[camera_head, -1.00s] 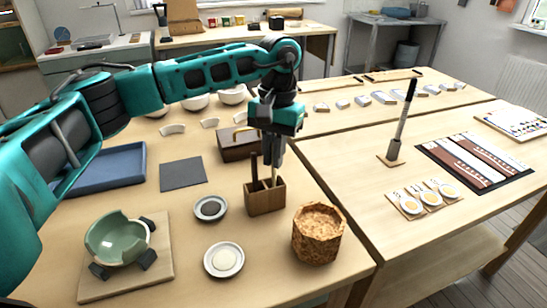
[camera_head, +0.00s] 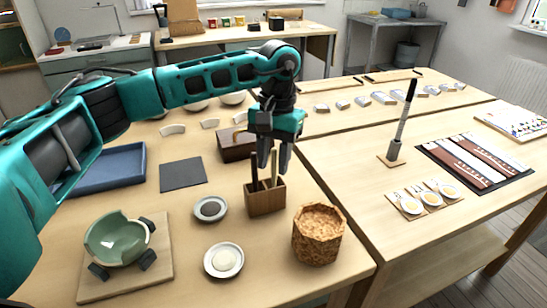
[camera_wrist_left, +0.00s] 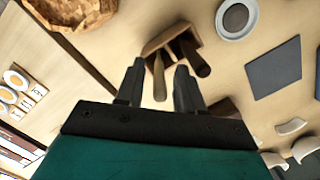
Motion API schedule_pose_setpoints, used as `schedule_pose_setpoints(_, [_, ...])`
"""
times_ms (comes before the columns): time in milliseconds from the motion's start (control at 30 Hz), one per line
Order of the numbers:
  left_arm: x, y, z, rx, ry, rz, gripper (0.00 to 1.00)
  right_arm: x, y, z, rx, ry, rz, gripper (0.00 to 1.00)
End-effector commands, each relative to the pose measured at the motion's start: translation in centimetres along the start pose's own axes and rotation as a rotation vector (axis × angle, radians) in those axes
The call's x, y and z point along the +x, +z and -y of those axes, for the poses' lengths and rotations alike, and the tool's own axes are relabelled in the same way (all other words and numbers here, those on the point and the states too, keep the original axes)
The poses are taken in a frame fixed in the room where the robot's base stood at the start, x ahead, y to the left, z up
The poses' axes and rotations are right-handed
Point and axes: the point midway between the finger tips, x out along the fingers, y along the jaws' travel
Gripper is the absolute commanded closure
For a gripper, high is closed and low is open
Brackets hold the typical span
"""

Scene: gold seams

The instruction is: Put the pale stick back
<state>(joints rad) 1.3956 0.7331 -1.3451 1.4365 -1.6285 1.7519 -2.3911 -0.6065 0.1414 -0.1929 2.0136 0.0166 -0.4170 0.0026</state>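The pale stick (camera_head: 274,171) stands upright in the small wooden holder (camera_head: 265,201), beside a dark brown stick (camera_head: 254,169). My left gripper (camera_head: 273,157) is just above the holder, pointing down, its fingers spread apart around the top of the pale stick. In the left wrist view the pale stick (camera_wrist_left: 159,78) shows between the two separated fingers (camera_wrist_left: 158,86), with a gap on each side. The dark stick (camera_wrist_left: 197,62) leans out of the holder (camera_wrist_left: 170,38) beside it. My right gripper is not in view.
A cork pot (camera_head: 318,235) stands right of the holder. Two small dishes (camera_head: 210,208) (camera_head: 224,260) lie left and in front. A brown box (camera_head: 236,148) is behind the holder. A green broken bowl (camera_head: 116,240) rests on a board at the left.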

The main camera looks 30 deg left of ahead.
Motion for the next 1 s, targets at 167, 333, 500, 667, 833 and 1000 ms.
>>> schedule_pose_setpoints(167, [-2.3, 0.0, 0.0, 0.000, 0.002, -0.003, 0.63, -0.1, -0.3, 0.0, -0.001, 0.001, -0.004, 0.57])
schedule_pose_setpoints(333, [-6.1, -0.1, -0.1, 0.000, 0.001, -0.005, 0.63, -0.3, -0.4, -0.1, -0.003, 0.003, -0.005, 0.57])
schedule_pose_setpoints(500, [-9.5, 0.0, -0.1, 0.000, 0.001, -0.003, 0.63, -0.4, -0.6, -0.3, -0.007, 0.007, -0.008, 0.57])
schedule_pose_setpoints(667, [-11.5, 0.0, 0.0, 0.001, 0.000, -0.002, 0.63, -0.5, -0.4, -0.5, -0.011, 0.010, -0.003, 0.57])
schedule_pose_setpoints(833, [-12.2, 0.0, 0.0, 0.001, 0.000, 0.000, 0.63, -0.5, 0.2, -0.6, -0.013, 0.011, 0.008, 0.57])
schedule_pose_setpoints(1000, [-12.2, 0.0, 0.0, 0.001, 0.000, 0.000, 0.63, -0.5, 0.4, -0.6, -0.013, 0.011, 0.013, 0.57])
